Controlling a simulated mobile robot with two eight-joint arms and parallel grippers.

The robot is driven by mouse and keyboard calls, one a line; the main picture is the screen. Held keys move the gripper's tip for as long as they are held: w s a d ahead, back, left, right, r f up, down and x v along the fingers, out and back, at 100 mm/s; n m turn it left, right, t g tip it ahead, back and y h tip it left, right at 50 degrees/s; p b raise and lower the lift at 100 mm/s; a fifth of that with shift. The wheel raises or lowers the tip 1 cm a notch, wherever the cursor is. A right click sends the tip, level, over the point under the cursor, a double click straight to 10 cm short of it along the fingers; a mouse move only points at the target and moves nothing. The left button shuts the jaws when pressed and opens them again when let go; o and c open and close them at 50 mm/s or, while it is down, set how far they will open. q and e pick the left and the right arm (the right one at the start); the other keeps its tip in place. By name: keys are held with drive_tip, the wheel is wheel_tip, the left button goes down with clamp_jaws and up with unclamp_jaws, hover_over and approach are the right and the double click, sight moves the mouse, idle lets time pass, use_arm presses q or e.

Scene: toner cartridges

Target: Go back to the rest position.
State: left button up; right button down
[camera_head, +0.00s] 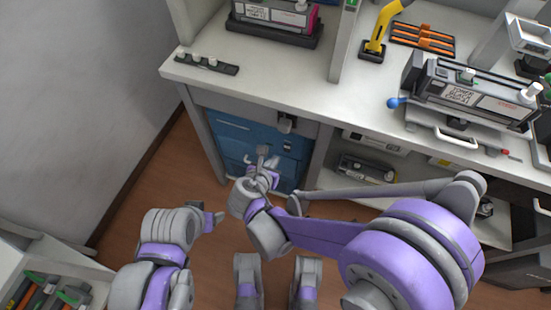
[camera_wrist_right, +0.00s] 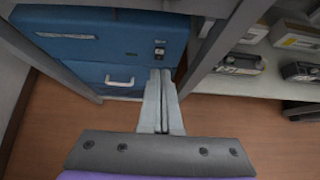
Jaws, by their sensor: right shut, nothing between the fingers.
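My right gripper (camera_head: 266,160) is shut and empty in front of the blue drawer cabinet (camera_head: 232,133) under the workbench. The right wrist view shows its two pale fingers (camera_wrist_right: 160,85) pressed together, pointing towards the blue cabinet (camera_wrist_right: 100,45), with nothing between them. My left gripper (camera_head: 213,219) shows at the lower left of the head view, small and seen from above. It is over the floor, and I cannot make out whether its fingers are apart.
The workbench (camera_head: 290,85) carries a toner cartridge (camera_head: 482,98) in a stand, a yellow-handled tool (camera_head: 381,28) and a black strip (camera_head: 207,64) with small knobs. A shelf with cartridges (camera_head: 365,168) lies right of the cabinet. A bin (camera_head: 85,277) stands lower left. Brown floor (camera_head: 200,180) lies between.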

idle(0.5)
drive_tip(key=s+d+r+m+g, duration=0.2)
drive_tip(key=s+d+m, duration=0.1)
drive_tip(key=d+m, duration=0.55)
drive_tip(key=s+d+r+m+g+y, duration=0.1)
drive_tip(key=s+d+m+g+y, duration=0.1)
drive_tip(key=s+d+m, duration=0.75)
drive_tip(key=s+d+r+m+g+y, duration=0.15)
drive_tip(key=s+m, duration=0.45)
drive_tip(key=m, duration=0.8)
use_arm(q)
wheel_tip(320, 180, up, 19)
drive_tip(key=w+p, duration=0.2)
drive_tip(key=p, duration=1.4)
drive_tip(key=shift+f+t, duration=0.2)
drive_tip(key=shift+t, duration=0.2)
use_arm(e)
wheel_tip(320, 180, up, 19)
drive_tip(key=w+t, duration=0.1)
drive_tip(key=w, duration=0.1)
use_arm(q)
drive_tip(key=shift+s, duration=0.15)
use_arm(e)
drive_tip(key=shift+d, duration=0.1)
drive_tip(key=shift+w, duration=0.1)
